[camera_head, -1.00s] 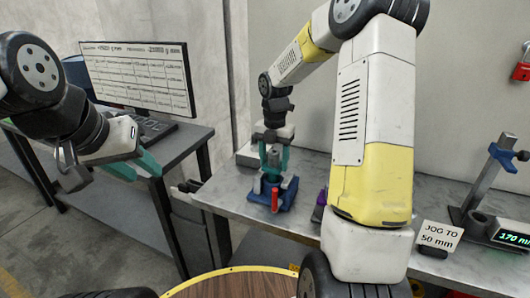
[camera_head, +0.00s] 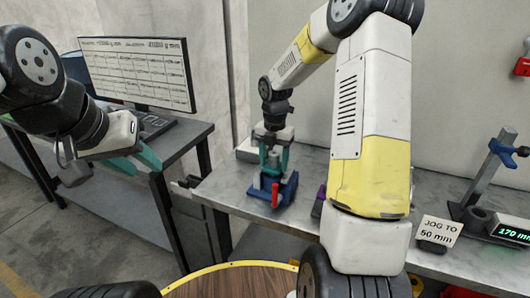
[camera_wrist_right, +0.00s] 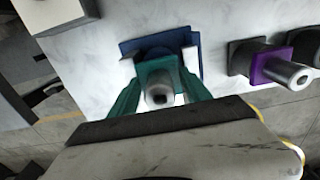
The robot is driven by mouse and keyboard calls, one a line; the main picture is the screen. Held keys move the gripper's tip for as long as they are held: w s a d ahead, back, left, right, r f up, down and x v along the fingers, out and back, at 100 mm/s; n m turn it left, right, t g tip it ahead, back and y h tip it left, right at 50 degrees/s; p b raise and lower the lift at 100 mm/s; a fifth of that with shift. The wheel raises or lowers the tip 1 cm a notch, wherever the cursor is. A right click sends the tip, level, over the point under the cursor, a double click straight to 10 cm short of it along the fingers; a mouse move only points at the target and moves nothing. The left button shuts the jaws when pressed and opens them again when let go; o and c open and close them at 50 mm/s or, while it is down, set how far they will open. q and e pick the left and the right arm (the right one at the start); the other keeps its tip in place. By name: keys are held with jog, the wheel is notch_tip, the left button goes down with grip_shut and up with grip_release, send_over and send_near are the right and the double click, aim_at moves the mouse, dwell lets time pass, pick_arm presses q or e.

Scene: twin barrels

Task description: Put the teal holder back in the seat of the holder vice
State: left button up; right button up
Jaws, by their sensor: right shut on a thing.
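The teal holder (camera_wrist_right: 158,82) is a teal square flange with a grey hollow cylinder, seen end-on in the right wrist view. My right gripper (camera_wrist_right: 160,100) is shut on it, with one green finger at each side. The holder vice (camera_head: 273,192) is blue with a red handle and stands on the grey bench; its blue base (camera_wrist_right: 130,47) and pale jaws show behind the holder. The holder is at the vice, in line with the gap between the jaws; whether it is fully seated is hidden. My left gripper (camera_head: 136,161) is open and empty, away from the bench.
A purple-flanged holder (camera_wrist_right: 268,67) stands beside the vice on the bench (camera_head: 240,198). A "JOG TO 50 mm" sign (camera_head: 440,231) and a blue-armed gauge with a green display (camera_head: 511,233) stand further right. A monitor (camera_head: 135,72) stands on the left desk.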

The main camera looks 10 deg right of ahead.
jog(key=shift+f, duration=0.1)
jog(key=o, duration=1.8)
notch_tip(320, 180, up, 8)
jog(key=shift+f, duration=0.2)
jog(key=shift+r, duration=0.1)
